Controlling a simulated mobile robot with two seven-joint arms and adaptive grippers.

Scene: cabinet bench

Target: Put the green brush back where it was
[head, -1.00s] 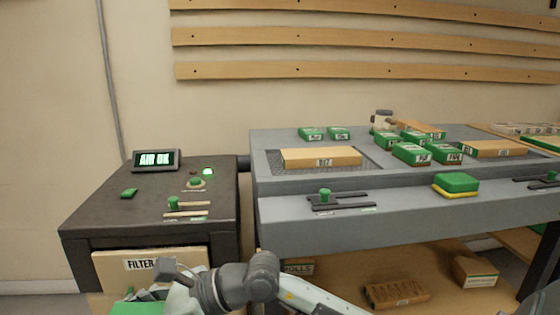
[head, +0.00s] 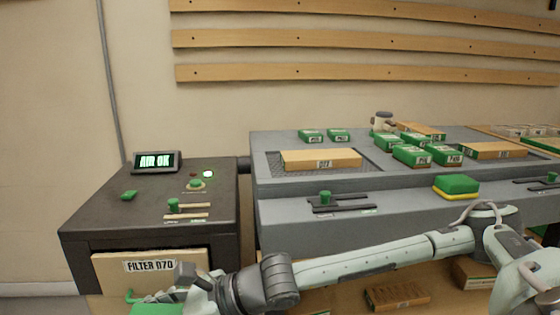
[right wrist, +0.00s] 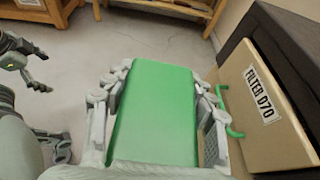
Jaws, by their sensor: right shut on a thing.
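My right gripper (head: 172,295) is at the lower left of the head view, in front of the cabinet's filter drawer. It is shut on a green block, which I take to be the green brush (head: 152,310). In the right wrist view the brush (right wrist: 155,115) shows as a flat green slab between the fingers (right wrist: 158,100). Its bristles are hidden. What looks like my left gripper (right wrist: 42,70) is at the left edge of that view, apart from the brush, its fingers spread and empty.
The drawer front labelled FILTER 070 (right wrist: 265,95) and its green handle (right wrist: 232,122) are close beside my right gripper. A dark cabinet (head: 100,205) stands left of the grey bench (head: 410,205). A green and yellow sponge (head: 456,185) lies on the bench's front ledge.

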